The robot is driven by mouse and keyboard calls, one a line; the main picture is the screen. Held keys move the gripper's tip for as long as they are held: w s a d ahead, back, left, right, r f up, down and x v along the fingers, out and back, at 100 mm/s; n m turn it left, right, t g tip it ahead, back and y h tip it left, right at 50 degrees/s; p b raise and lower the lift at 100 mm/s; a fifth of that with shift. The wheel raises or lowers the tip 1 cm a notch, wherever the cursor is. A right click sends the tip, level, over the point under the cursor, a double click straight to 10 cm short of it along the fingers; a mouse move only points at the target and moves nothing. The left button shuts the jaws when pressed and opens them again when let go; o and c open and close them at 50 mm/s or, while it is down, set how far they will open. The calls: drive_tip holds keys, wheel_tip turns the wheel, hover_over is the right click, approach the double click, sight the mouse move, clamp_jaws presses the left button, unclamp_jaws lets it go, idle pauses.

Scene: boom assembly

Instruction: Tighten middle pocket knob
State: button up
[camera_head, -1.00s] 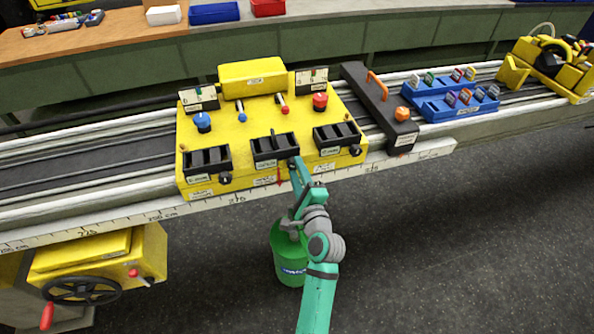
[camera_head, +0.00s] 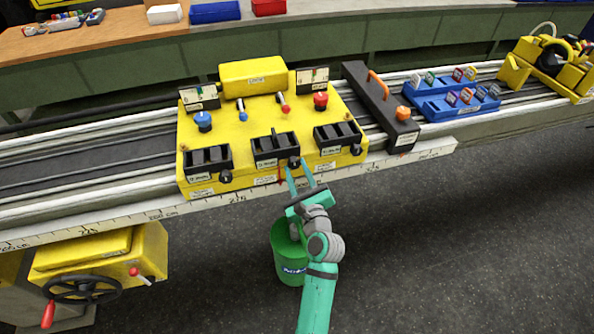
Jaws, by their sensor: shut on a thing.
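The yellow control box (camera_head: 245,150) sits on the rails, with three black pockets along its front. The middle pocket (camera_head: 268,151) has a small black knob (camera_head: 294,161) at its lower right front corner. My gripper (camera_head: 295,166) reaches up to this knob from below right, one teal finger on each side, and is shut on it. The knob is partly hidden by the fingertips, so its exact turn cannot be seen. The left pocket (camera_head: 207,163) and the right pocket (camera_head: 338,138) have similar knobs.
A green bucket (camera_head: 284,262) stands on the floor below my arm. A white ruler strip (camera_head: 160,213) runs along the rail's front edge. A black bar with an orange handle (camera_head: 378,85) and blue trays (camera_head: 450,105) lie to the right. The floor at right is free.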

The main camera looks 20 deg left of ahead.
drive_tip(key=shift+a+m, duration=0.1)
drive_tip(key=shift+m, duration=0.5)
drive_tip(key=o, duration=1)
drive_tip(key=v, duration=1.1)
drive_tip(key=shift+w, duration=0.1)
drive_tip(key=shift+f, duration=0.1)
